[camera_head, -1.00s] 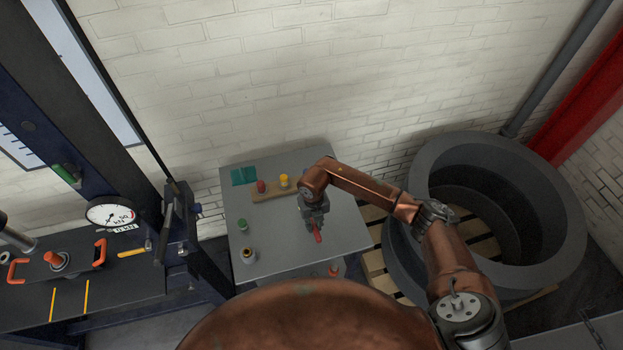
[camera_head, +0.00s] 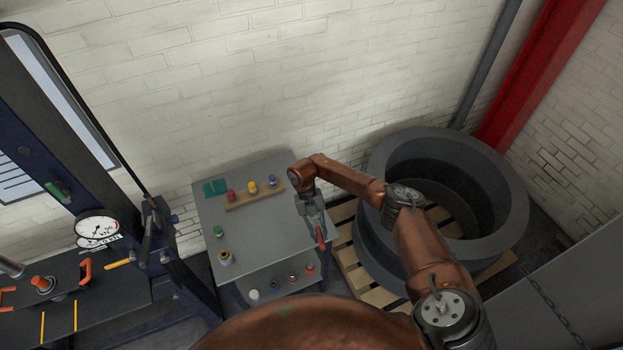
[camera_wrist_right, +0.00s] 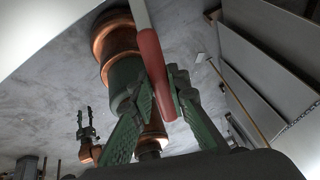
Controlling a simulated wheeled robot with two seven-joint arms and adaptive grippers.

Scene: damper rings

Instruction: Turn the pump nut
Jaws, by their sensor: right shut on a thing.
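My right gripper (camera_head: 317,226) is at the right edge of the grey cart in the head view. It is shut on a red-handled tool (camera_head: 320,241). In the right wrist view, the green finger pads (camera_wrist_right: 160,105) clasp the red handle (camera_wrist_right: 156,72), and a pale shaft runs up out of the picture. The tool's working end is not shown. My left gripper (camera_wrist_right: 86,128) shows small in the right wrist view, its fingers apart and empty. A blue press with a gauge (camera_head: 97,225) and levers stands at the left in the head view. I cannot make out the pump nut.
The grey cart (camera_head: 265,235) carries a wooden strip (camera_head: 240,202) with red, yellow and blue-topped pieces, and a green piece (camera_head: 218,231). Several small pieces sit on its lower shelf. Large dark rings (camera_head: 450,150) rest on a pallet (camera_head: 350,255) at the right.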

